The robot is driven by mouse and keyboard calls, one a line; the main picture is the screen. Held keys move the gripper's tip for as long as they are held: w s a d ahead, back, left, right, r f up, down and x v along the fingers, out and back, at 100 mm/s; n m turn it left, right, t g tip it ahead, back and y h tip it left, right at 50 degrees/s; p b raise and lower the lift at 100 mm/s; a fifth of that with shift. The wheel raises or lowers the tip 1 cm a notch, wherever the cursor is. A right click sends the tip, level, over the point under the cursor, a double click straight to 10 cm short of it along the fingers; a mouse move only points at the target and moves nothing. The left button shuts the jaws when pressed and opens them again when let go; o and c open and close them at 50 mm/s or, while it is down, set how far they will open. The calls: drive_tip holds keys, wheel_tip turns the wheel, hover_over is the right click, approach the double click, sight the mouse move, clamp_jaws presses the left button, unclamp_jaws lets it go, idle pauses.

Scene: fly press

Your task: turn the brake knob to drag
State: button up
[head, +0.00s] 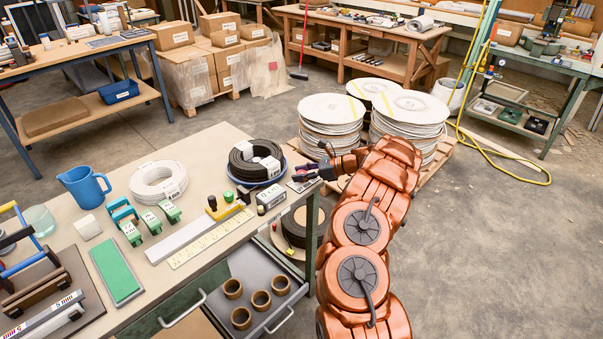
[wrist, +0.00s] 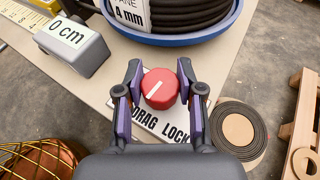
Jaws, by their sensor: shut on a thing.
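The brake knob (wrist: 166,92) is a round red knob with a white pointer line in the wrist view. The line is slanted between lower left and upper right. It sits on a white label plate (wrist: 146,126) at the bench edge; the words DRAG and LOCK show below the knob, DRAG at the left and LOCK at the right. Other lettering is hidden. My gripper (wrist: 159,76) is shut on the knob, one purple finger on each side. In the head view my gripper (head: 322,168) is at the bench's right corner beside the plate (head: 303,185); the knob is not clear there.
A blue tray with black coiled cable (head: 256,162) stands just behind the plate. A grey block marked 0 cm (wrist: 74,45) and a yellow ruler (head: 212,238) lie to the left. An open drawer (head: 272,318) juts out below.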

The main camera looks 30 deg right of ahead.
drive_tip(key=shift+n+g+y, duration=0.6)
drive_tip(key=shift+n, duration=0.1)
drive_tip(key=o, duration=1.2)
drive_tip(key=v, duration=1.2)
drive_tip(key=shift+r, duration=0.1)
